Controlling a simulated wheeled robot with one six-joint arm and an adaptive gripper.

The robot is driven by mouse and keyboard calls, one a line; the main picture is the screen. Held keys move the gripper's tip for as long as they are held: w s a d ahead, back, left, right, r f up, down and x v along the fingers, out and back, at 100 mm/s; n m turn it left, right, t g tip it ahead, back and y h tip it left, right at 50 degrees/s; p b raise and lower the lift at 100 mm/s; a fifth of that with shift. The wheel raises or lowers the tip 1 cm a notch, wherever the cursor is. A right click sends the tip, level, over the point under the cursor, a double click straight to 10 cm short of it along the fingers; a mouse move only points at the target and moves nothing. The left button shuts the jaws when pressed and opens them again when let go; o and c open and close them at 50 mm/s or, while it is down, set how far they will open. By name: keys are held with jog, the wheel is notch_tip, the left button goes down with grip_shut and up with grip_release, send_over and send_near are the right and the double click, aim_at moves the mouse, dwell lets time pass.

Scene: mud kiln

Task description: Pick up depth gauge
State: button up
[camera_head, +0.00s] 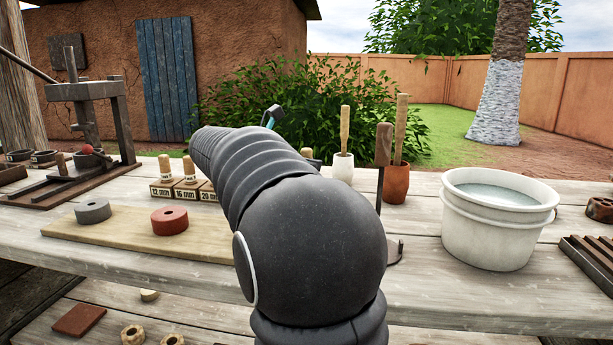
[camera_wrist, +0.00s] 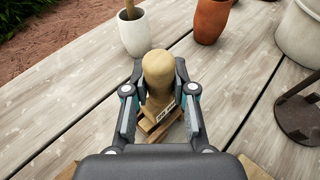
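I cannot tell for certain which thing is the depth gauge. In the wrist view, a rounded wooden handle (camera_wrist: 158,68) stands upright on a small wooden block with a printed label that is too small to read. My gripper (camera_wrist: 159,80) is open, with one finger on each side of this handle. A narrow gap seems to remain between fingers and handle. In the head view, wooden-handled pieces stand in a row of blocks marked 12 mm (camera_head: 162,188), 16 mm (camera_head: 187,189) and 20 mm (camera_head: 207,191). My arm hides most of my gripper and the area below it there.
A white cup (camera_head: 343,168) and a terracotta pot (camera_head: 395,184) hold wooden-handled tools. A white bucket (camera_head: 497,225) of water stands to the right. A wooden press (camera_head: 90,130) stands at left.

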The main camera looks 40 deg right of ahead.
grip_shut()
jog(key=shift+r, duration=0.15)
jog(key=shift+r, duration=0.7)
notch_tip(320, 180, up, 3)
jog(key=shift+f+p, duration=0.1)
jog(key=shift+p, duration=0.4)
jog(key=s+d+r, duration=0.5)
jog(key=s+r, duration=0.1)
jog(key=s, duration=0.4)
jog(key=shift+s+d+r, duration=0.15)
jog(key=shift+d+r, duration=0.1)
jog(key=shift+r, duration=0.05)
